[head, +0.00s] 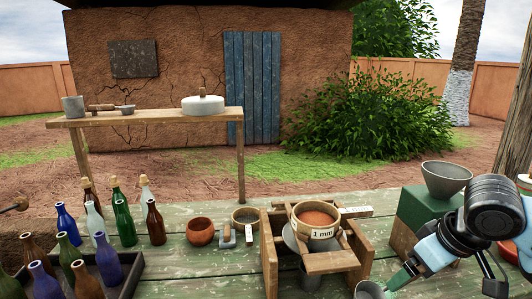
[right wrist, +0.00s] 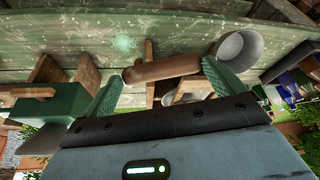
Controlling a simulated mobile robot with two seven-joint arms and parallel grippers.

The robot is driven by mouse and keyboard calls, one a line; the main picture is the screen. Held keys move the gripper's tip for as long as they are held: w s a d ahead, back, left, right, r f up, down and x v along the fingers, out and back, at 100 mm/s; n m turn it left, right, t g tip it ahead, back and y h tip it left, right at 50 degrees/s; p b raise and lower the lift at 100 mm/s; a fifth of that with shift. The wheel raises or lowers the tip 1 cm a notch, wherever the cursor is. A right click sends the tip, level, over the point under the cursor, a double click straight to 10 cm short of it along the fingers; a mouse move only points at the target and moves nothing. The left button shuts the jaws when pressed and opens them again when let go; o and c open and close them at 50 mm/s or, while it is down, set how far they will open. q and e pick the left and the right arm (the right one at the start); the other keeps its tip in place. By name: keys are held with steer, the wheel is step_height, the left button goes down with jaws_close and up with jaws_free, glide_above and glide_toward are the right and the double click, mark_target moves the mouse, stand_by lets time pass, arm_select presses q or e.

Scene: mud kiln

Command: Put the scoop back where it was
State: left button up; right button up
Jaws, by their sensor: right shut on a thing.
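The scoop is a grey metal cup with a wooden handle. Its cup (head: 368,290) shows at the bottom edge of the head view. In the right wrist view the wooden handle (right wrist: 160,70) lies between the green fingers of my right gripper (right wrist: 165,85), and the cup (right wrist: 237,48) points to the right. My right gripper (head: 395,284) is shut on the handle and holds the scoop near the front of the green table (head: 190,262), right of the wooden sieve stand (head: 268,250). My left gripper is not in view.
A sieve labelled 1 mm (head: 320,233) sits on the stand. A metal funnel (head: 446,178) tops a green box (head: 428,215) at right. Several bottles (head: 125,222) and a clay bowl (head: 200,231) are at left. A back bench (head: 160,117) holds a mug (head: 73,106) and another handled cup (head: 127,110).

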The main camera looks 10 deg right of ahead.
steer(key=w+a+r+n+p, duration=0.1)
steer(key=w+a+r, duration=0.1)
steer(key=a, duration=0.6)
steer(key=w+a+r+p, duration=0.1)
steer(key=a+r, duration=0.1)
steer(key=a, duration=0.7)
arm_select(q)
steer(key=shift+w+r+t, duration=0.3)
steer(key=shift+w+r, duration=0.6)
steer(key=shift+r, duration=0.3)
arm_select(e)
step_height(320, 180, down, 8)
steer(key=s+m, duration=0.2)
steer(key=m, duration=0.1)
steer(key=shift+d+h, duration=0.25)
steer(key=shift+h, duration=0.15)
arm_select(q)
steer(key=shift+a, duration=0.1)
arm_select(e)
steer(key=s+f, duration=0.4)
steer(key=f, duration=0.5)
steer(key=s+f, duration=0.3)
steer(key=f, duration=0.7)
steer(key=shift+s, duration=0.35)
steer(key=shift+d, duration=0.2)
